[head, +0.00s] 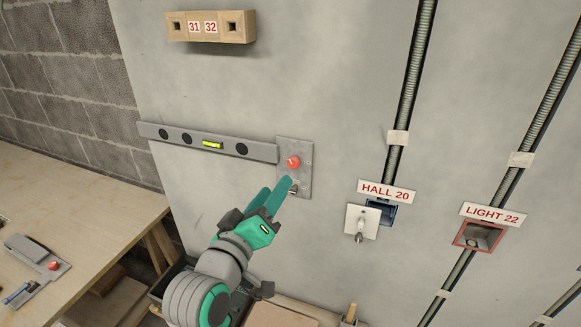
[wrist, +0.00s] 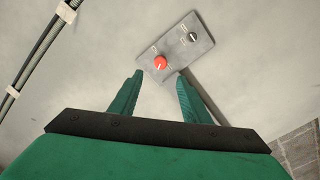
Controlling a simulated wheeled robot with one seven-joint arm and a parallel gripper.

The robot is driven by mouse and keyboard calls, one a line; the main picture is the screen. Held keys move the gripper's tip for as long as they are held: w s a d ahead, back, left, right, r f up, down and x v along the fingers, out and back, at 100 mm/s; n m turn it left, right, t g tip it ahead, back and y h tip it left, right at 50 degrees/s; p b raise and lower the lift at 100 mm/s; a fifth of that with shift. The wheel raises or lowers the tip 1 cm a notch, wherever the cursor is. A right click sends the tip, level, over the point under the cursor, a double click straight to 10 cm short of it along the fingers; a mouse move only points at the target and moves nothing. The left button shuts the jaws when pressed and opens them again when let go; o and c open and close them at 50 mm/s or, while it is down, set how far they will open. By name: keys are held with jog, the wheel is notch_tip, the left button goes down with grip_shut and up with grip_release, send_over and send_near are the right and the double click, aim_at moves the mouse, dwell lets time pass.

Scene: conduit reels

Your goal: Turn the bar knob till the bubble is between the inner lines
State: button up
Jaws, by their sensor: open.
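A grey level bar (head: 170,134) is on the wall, sloping slightly down to the right in the head view. Its yellow-green vial (head: 212,144) is too small to tell where the bubble lies. The bar's right end meets a grey plate (head: 306,150) with a red knob (head: 293,161) and a smaller dark knob (head: 293,189). In the wrist view the red knob (wrist: 160,63) lies just beyond the gap between my fingertips, and the dark knob (wrist: 194,36) is farther up right. My gripper (head: 274,190) is open and empty, close to the plate; it also shows in the wrist view (wrist: 160,77).
Right of the plate are a white switch plate (head: 361,221), a blue box (head: 381,211) under the HALL 20 label and a red-rimmed box (head: 479,236). A wooden block labelled 31 32 (head: 210,27) is above. A workbench (head: 90,205) stands at left.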

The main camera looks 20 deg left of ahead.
aim_at(292, 164)
jog(key=w, duration=1)
jog(key=shift+w+d, duration=0.15)
jog(key=shift+w, duration=0.15)
jog(key=c, duration=1)
jog(key=shift+c, duration=0.2)
